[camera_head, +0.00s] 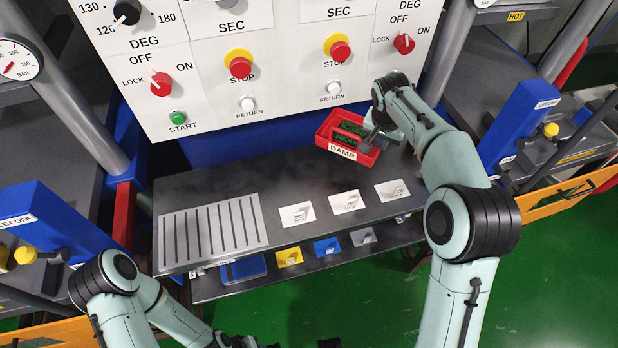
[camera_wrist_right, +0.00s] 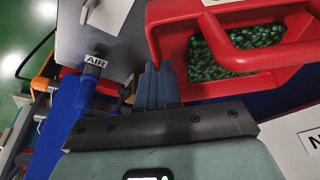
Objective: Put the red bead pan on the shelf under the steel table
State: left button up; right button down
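The red bead pan (camera_head: 364,158), labelled DAMP, is at the back right of the steel table (camera_head: 270,176). Green beads and its red handle show in the right wrist view (camera_wrist_right: 237,62). My right gripper (camera_head: 368,143) is at the pan's right end. Its fingers (camera_wrist_right: 158,85) are close together and appear shut on the pan's end wall, clear of the handle; the contact is partly hidden. Whether the pan touches the table is unclear. The shelf (camera_head: 222,290) shows below the table's front edge. My left arm is at bottom left, its fingers out of view.
A slotted grey plate (camera_head: 212,232) and white cards (camera_head: 347,202) lie on the tabletop. Below sit a blue tray (camera_head: 243,269) and yellow, blue and grey pieces (camera_head: 327,246). The control panel (camera_head: 285,90) rises behind; blue posts (camera_head: 522,125) flank the table.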

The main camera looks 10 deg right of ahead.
jog(key=shift+s+f+b, duration=0.1)
jog(key=shift+f+b, duration=0.4)
jog(key=shift+f, duration=4.35)
jog(key=shift+f, duration=0.15)
jog(key=c, duration=1.4)
grip_release()
jog(key=shift+o, duration=0.3)
